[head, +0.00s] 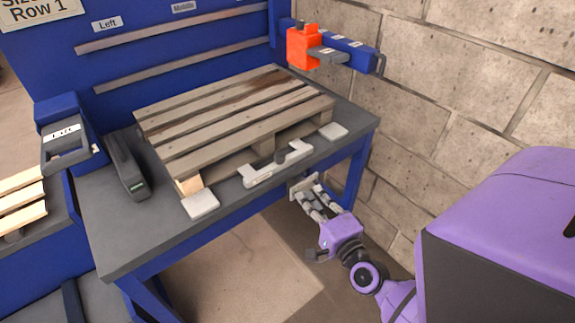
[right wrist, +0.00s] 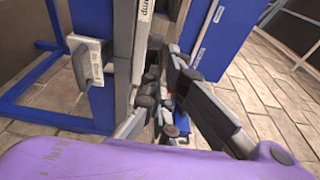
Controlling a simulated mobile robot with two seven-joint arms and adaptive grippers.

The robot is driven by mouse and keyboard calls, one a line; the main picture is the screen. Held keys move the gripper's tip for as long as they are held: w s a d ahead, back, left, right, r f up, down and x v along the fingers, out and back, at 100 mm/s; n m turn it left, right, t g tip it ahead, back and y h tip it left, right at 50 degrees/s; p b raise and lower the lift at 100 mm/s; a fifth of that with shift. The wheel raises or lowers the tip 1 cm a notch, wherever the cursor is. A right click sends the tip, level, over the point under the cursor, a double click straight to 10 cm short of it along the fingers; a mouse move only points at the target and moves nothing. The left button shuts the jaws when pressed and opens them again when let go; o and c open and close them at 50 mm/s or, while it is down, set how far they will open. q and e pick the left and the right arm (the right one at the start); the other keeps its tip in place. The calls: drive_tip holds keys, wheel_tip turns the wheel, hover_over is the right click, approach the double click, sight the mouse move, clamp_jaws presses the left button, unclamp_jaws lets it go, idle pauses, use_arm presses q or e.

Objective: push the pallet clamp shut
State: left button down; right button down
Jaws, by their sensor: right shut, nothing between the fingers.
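The wooden slatted pallet (head: 235,115) lies on that table. My right gripper (head: 303,184) is shut and empty. In the head view it is just in front of the table edge, below the right part of the clamp; I cannot tell whether it touches anything. In the right wrist view its fingers (right wrist: 165,85) point towards the pale, partly lettered part at the table edge. My left gripper is not in view.
Pale pads (head: 201,204) sit at the table's front edge on both sides of the clamp. A dark device (head: 125,165) and a blue holder (head: 68,145) stand at left. An orange block (head: 303,47) on a blue arm is behind. A block wall (head: 480,80) bounds the right.

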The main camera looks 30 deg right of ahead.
sight(280, 159)
drive_tip(key=w, duration=0.4)
drive_tip(key=w+d+p, duration=0.1)
drive_tip(key=w, duration=0.8)
drive_tip(key=shift+d, duration=0.3)
drive_tip(key=shift+w, duration=0.35)
drive_tip(key=shift+w, duration=0.1)
drive_tip(key=w, duration=0.3)
drive_tip(key=shift+w+a, duration=0.15)
drive_tip(key=shift+w, duration=0.6)
drive_tip(key=shift+r, duration=0.1)
drive_tip(key=shift+s, duration=0.1)
